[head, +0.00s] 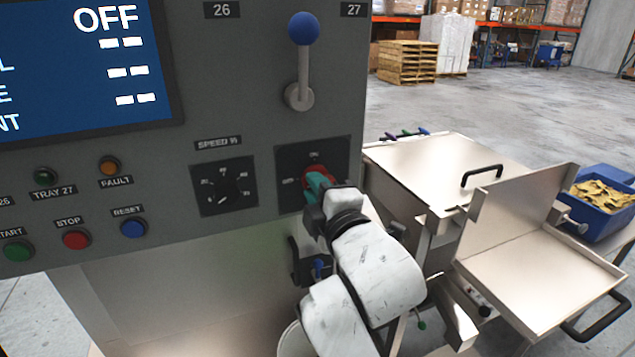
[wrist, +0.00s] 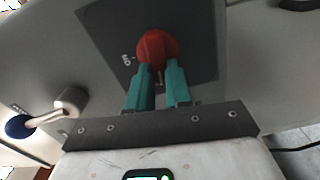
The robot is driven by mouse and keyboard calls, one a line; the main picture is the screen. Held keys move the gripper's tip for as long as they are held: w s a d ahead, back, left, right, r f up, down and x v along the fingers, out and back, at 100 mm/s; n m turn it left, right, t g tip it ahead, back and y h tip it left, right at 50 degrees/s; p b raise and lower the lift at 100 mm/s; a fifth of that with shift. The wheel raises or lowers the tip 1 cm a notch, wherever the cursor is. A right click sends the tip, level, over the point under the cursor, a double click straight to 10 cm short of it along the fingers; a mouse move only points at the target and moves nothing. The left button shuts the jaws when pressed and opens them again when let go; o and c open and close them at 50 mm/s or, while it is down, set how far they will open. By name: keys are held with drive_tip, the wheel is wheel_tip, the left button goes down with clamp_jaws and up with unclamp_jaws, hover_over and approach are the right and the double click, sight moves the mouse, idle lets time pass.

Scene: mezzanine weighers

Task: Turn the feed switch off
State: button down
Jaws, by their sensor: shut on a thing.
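The feed switch is a red rotary knob (wrist: 157,47) on a dark square plate (head: 338,159) at the lower right of the grey panel. In the head view most of the knob is hidden behind my gripper. My gripper (head: 314,182) reaches up to it from below right. In the wrist view its two teal fingers (wrist: 160,75) are shut on the knob's grip, one on each side. A white label, too small to read surely, shows left of the knob. The screen (head: 75,65) on the panel reads OFF in large letters.
A blue-balled lever (head: 303,60) stands up above the switch plate. The speed dial (head: 224,186) is to the left, with lit-style buttons (head: 76,239) further left. Steel weigher trays (head: 530,275) and a blue bin (head: 603,217) stand to the right. Open floor lies behind.

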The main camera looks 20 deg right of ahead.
drive_tip(key=shift+f+n, duration=0.15)
drive_tip(key=shift+n, duration=0.55)
drive_tip(key=c, duration=1)
unclamp_jaws()
drive_tip(key=shift+c, duration=0.2)
drive_tip(key=shift+s, duration=0.1)
drive_tip(key=s+b, duration=0.1)
drive_tip(key=s, duration=0.9)
drive_tip(key=shift+s+b, duration=0.3)
drive_tip(key=shift+b, duration=0.1)
